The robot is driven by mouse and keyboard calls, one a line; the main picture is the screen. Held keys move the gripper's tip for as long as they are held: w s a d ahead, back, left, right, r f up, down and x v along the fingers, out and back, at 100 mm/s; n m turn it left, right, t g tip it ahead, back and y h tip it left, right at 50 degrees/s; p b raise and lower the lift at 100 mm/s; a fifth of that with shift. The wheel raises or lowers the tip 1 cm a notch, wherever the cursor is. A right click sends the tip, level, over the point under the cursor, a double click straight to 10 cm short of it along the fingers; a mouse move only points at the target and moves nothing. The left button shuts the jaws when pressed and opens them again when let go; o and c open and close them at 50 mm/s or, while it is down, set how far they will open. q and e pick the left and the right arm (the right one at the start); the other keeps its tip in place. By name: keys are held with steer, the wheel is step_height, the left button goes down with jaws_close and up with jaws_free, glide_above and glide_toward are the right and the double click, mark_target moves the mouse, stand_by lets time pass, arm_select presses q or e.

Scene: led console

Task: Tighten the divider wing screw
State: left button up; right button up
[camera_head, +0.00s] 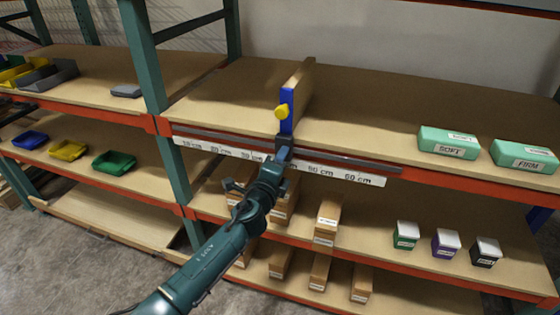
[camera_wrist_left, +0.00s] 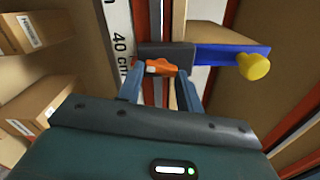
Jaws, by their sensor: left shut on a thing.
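The divider (camera_head: 303,84) is an upright tan board on the upper shelf. Its front has a blue strip (camera_head: 288,118) with a yellow knob (camera_head: 281,111); the knob is also in the left wrist view (camera_wrist_left: 254,66). A dark clamp block (camera_wrist_left: 178,53) joins the blue strip at the rail. The orange wing screw (camera_wrist_left: 160,68) is in front of this block, between the fingertips of my left gripper (camera_wrist_left: 162,82). My left gripper (camera_head: 283,150) is shut on the screw, hiding it in the head view. My right gripper is not in view.
A white ruler (camera_head: 345,177) runs along the shelf's front edge, with the 40 cm mark near my gripper. Two green boxes marked SOFT (camera_head: 448,143) and FIRM (camera_head: 524,156) stand at right. Cartons and small boxes fill lower shelves. A green post (camera_head: 148,62) stands left.

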arm_select(q)
steer(key=shift+s+f+m, duration=0.1)
steer(key=shift+f+m, duration=0.1)
steer(key=shift+m, duration=0.95)
steer(key=shift+f+m, duration=0.2)
steer(key=shift+m, duration=0.95)
steer(key=o, duration=0.6)
steer(key=shift+c, duration=0.2)
steer(key=o, duration=0.4)
steer(key=shift+r, duration=0.2)
steer(key=shift+o, duration=0.2)
steer(key=shift+a+p, duration=0.1)
steer(key=shift+p, duration=0.2)
steer(key=p+v, duration=0.1)
steer(key=v, duration=1.2)
